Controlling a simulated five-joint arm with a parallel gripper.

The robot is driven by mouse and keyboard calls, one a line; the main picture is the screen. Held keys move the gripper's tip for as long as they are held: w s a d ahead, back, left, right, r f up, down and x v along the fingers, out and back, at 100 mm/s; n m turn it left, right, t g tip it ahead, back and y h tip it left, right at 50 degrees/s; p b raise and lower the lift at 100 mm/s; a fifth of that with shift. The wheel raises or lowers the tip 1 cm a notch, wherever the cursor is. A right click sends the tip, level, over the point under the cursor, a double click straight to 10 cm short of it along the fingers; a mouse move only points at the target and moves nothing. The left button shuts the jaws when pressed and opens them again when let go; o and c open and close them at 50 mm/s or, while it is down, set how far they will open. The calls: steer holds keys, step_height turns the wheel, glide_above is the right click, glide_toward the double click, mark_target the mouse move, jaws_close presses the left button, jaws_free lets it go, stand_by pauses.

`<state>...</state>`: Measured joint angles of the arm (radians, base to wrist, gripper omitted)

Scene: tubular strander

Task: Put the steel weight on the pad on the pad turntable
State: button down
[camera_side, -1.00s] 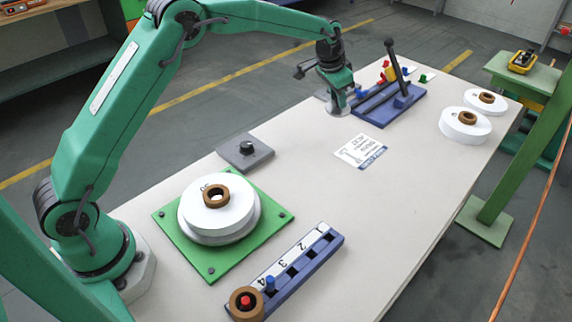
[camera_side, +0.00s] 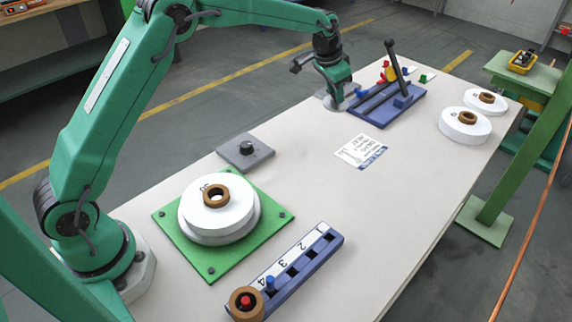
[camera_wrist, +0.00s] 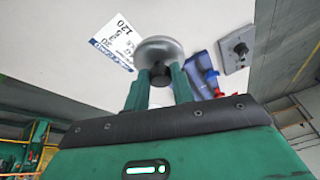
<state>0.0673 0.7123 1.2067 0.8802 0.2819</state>
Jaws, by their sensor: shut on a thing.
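The steel weight (camera_wrist: 160,48) is a round grey disc with a dark knob. My gripper (camera_wrist: 160,80) is shut on the knob in the wrist view. In the side view, my gripper (camera_side: 336,92) is at the far side of the table and the weight (camera_side: 331,102) shows partly below it. I cannot tell whether the weight touches the table. The turntable on a green base plate (camera_side: 211,268) is at the near left, away from my gripper. A white disc (camera_side: 232,216) with a brown ring (camera_side: 216,196) on top lies on it and hides most of its surface.
A blue lever rack (camera_side: 405,103) stands just right of my gripper. A printed card (camera_side: 361,151) lies in front. A grey knob plate (camera_side: 245,150) is at left, a blue numbered rack (camera_side: 316,251) at the near edge, and white discs (camera_side: 465,126) at right.

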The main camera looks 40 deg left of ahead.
steer(key=s+a+r, duration=0.4)
steer(key=s+r, duration=1.3)
steer(key=r, duration=0.1)
steer(key=shift+s+a+r+n, duration=0.15)
steer(key=shift+n, duration=0.25)
steer(key=s+d+f+h, duration=0.1)
steer(key=s+d+f, duration=0.2)
steer(key=d+f, duration=1.75)
glide_toward(331, 176)
steer(key=shift+w+d+r+g, duration=0.1)
steer(key=shift+w+d+g, duration=0.05)
steer(key=shift+w, duration=0.3)
steer(key=shift+w+d+g, duration=0.15)
steer(key=shift+w, duration=0.3)
steer(key=shift+f, duration=2)
steer(key=shift+f, duration=0.15)
